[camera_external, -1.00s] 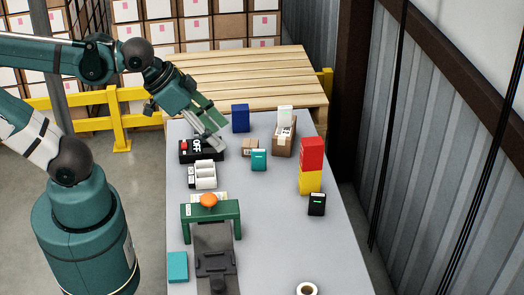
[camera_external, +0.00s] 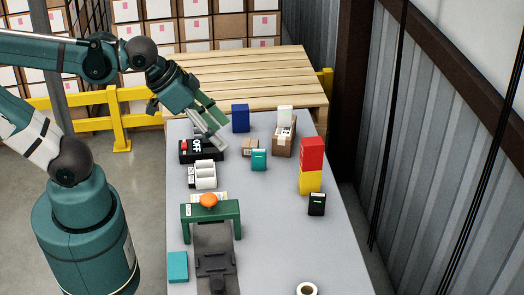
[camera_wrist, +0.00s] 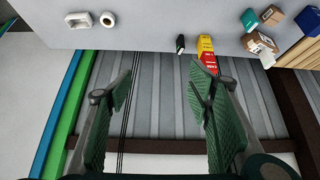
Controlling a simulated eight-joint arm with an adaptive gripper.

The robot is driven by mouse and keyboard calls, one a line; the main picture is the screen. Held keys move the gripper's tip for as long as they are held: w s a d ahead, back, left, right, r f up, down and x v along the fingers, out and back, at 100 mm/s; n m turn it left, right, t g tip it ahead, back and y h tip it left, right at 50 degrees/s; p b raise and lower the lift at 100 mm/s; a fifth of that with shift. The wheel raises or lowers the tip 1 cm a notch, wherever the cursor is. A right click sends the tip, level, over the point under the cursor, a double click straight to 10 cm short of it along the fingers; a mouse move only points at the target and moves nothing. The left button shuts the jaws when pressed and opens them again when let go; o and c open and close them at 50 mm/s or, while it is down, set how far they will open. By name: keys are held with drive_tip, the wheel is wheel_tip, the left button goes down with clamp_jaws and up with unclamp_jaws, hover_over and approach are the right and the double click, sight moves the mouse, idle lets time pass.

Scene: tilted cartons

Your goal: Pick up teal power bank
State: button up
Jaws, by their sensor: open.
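The teal power bank (camera_external: 259,160) stands upright on the grey table, right of the middle in the external view, in front of a small brown carton. In the wrist view it appears near the top right as a small teal block (camera_wrist: 249,19). My gripper (camera_external: 217,141) hangs over the far left part of the table, left of the power bank and apart from it. In the wrist view my gripper (camera_wrist: 158,88) has its two green fingers wide apart with nothing between them.
Near the power bank are a small carton (camera_external: 250,147), a larger carton (camera_external: 283,149), a blue box (camera_external: 240,118) and stacked red and yellow boxes (camera_external: 311,180). A black power bank (camera_external: 317,205) stands in front.

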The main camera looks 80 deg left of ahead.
drive_tip(key=w+a+f+n+g+b, duration=0.1)
drive_tip(key=w+a+f+n+g, duration=0.2)
drive_tip(key=w+a, duration=0.4)
drive_tip(key=n+g+b, duration=0.4)
drive_tip(key=n+b, duration=0.1)
drive_tip(key=n, duration=0.7)
hover_over(258, 150)
wheel_tip(258, 150, down, 26)
drive_tip(key=shift+w+d+r, duration=0.1)
drive_tip(key=shift+w+r, duration=0.05)
drive_tip(key=shift+a+f+n, duration=0.2)
drive_tip(key=shift+f+n, duration=0.1)
drive_tip(key=shift+f, duration=1.3)
